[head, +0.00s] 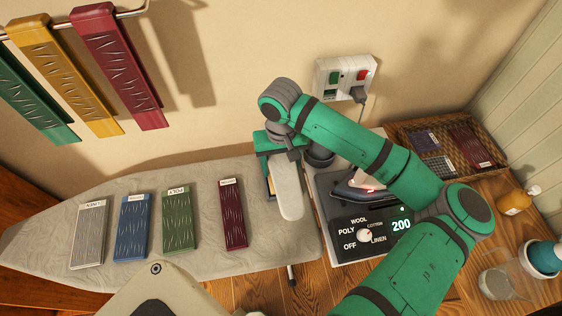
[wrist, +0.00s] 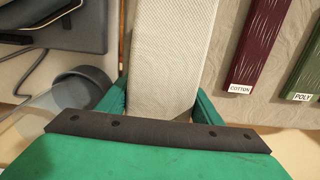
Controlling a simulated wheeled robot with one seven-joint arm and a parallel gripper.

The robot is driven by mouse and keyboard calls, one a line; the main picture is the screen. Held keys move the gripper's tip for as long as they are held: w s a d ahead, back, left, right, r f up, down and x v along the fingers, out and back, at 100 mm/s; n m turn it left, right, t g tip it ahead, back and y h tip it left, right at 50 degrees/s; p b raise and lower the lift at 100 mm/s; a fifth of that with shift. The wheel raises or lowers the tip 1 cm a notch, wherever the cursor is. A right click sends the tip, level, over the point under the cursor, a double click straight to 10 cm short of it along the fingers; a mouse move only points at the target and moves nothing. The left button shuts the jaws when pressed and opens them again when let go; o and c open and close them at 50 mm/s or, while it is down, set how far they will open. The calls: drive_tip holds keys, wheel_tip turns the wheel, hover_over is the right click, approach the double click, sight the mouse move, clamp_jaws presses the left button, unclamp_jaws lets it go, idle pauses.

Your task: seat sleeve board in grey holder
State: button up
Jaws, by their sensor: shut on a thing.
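The sleeve board (head: 287,192) is a narrow, pale padded board with a rounded end. My gripper (head: 276,158) is shut on it near its back end in the head view. In the wrist view the board (wrist: 172,55) runs up the picture between my green fingers (wrist: 160,105). A dark grey round cup, apparently the grey holder (head: 319,157), stands just right of my gripper, partly hidden by my arm. It also shows in the wrist view (wrist: 84,82), left of the board. The board is beside the holder, not in it. The gap in height is unclear.
An iron (head: 357,187) rests on a dark control unit (head: 340,225) reading 200. Labelled red, green, blue and grey plates lie on the ironing board (head: 55,228). A wicker basket (head: 395,130) and bottles stand right. A wall socket (head: 345,75) is behind my arm.

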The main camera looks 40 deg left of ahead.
drive_tip(key=shift+f, duration=0.35)
idle(0.7)
drive_tip(key=o, duration=1.6)
wheel_tip(320, 180, up, 11)
drive_tip(key=shift+f, duration=0.1)
